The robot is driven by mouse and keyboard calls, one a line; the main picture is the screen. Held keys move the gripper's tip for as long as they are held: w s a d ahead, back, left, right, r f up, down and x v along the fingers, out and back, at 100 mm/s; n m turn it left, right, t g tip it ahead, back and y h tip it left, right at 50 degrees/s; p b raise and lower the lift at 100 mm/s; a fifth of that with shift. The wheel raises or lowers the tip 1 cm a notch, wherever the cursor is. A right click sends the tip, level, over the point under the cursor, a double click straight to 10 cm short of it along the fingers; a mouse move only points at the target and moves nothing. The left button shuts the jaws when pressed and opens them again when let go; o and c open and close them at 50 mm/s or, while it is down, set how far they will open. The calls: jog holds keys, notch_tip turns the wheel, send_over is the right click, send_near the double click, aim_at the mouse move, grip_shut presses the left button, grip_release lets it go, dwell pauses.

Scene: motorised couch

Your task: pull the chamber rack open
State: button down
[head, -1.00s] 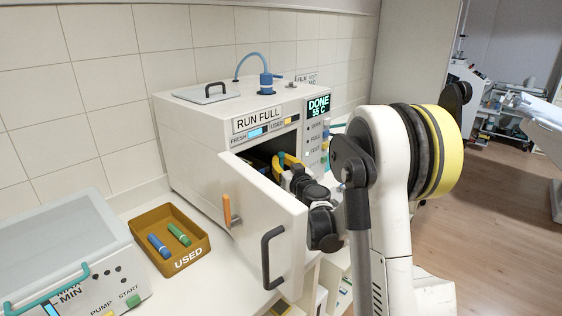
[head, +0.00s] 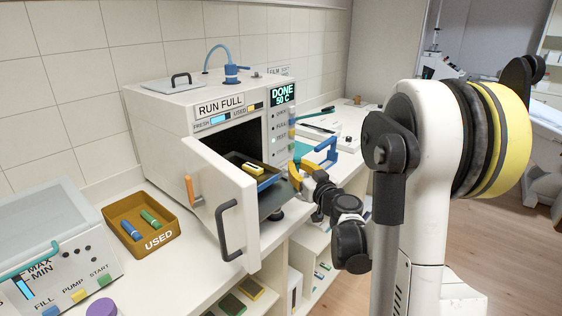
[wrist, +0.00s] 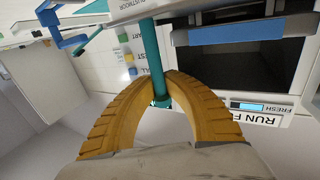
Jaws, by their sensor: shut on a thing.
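The chamber (head: 190,125) is a white box marked RUN FULL, its front door (head: 222,195) swung open. The fingers hide the handle in the head view.
The brown USED tray (head: 175,232) with a blue and a green tube stands left of the door. A grey-lidded machine (head: 50,250) is at the front left. A blue handle (head: 318,157) stands right of the chamber. Shelves with small items lie below the counter. Floor is free at right.

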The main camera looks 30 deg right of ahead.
jog(key=shift+s+d, duration=0.25)
jog(key=shift+s, duration=0.55)
jog(key=shift+s+d, duration=0.3)
jog(key=shift+s, duration=0.5)
jog(key=shift+s+d, duration=0.25)
jog(key=shift+s, duration=0.55)
jog(key=c, duration=1.4)
grip_release()
jog(key=shift+s, duration=0.1)
jog(key=s, duration=0.4)
jog(key=s+a, duration=0.1)
jog(key=s, duration=0.6)
jog(key=shift+s+a, duration=0.25)
jog(key=shift+s, duration=0.15)
